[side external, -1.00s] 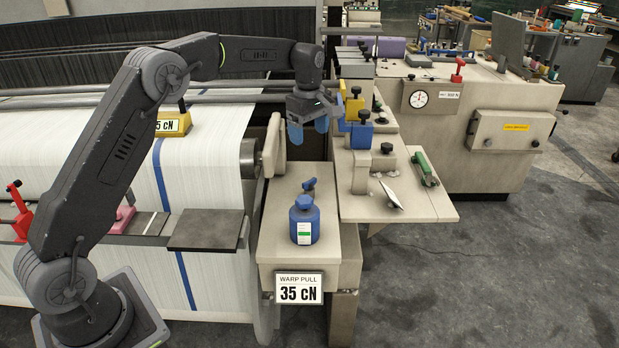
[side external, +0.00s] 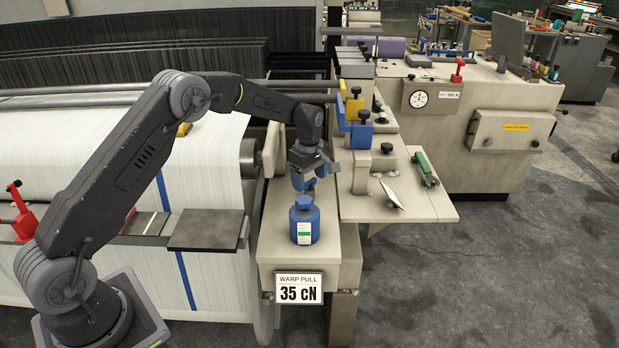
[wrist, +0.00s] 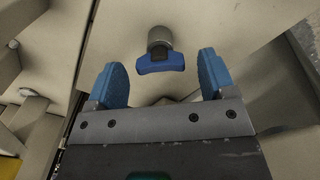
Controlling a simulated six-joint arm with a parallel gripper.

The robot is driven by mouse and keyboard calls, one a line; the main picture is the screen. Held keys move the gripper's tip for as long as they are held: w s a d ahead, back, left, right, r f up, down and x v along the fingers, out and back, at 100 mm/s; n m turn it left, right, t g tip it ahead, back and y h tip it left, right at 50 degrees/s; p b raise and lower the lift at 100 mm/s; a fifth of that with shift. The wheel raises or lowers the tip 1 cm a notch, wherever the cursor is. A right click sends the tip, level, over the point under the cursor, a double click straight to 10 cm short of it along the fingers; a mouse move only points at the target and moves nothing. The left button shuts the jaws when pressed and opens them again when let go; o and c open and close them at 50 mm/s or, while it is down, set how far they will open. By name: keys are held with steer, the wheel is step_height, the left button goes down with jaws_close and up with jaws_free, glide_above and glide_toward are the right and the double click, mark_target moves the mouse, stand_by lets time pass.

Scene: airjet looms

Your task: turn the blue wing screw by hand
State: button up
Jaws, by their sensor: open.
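The blue wing screw (wrist: 160,64) shows in the wrist view, its blue wing on a grey round post at the top middle. It lies ahead of my gripper (wrist: 160,75), between the lines of the two blue fingers and apart from both. In the side view my gripper (side external: 308,182) points down above the beige ledge, just behind the blue bottle. The screw is mostly hidden there by the fingers, with a small blue part (side external: 310,184) perhaps showing between them. My gripper is open and holds nothing.
A blue bottle (side external: 304,222) with a white and green label stands on the ledge (side external: 277,243), close in front of my gripper. Blue and yellow blocks (side external: 362,136) with black knobs stand to the right. The loom's white warp (side external: 110,150) is to the left.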

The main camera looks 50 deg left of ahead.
steer(key=shift+f, duration=0.2)
steer(key=shift+c, duration=0.2)
steer(key=c, duration=0.9)
steer(key=shift+n, duration=0.3)
steer(key=n, duration=1.2)
steer(key=shift+n, duration=0.3)
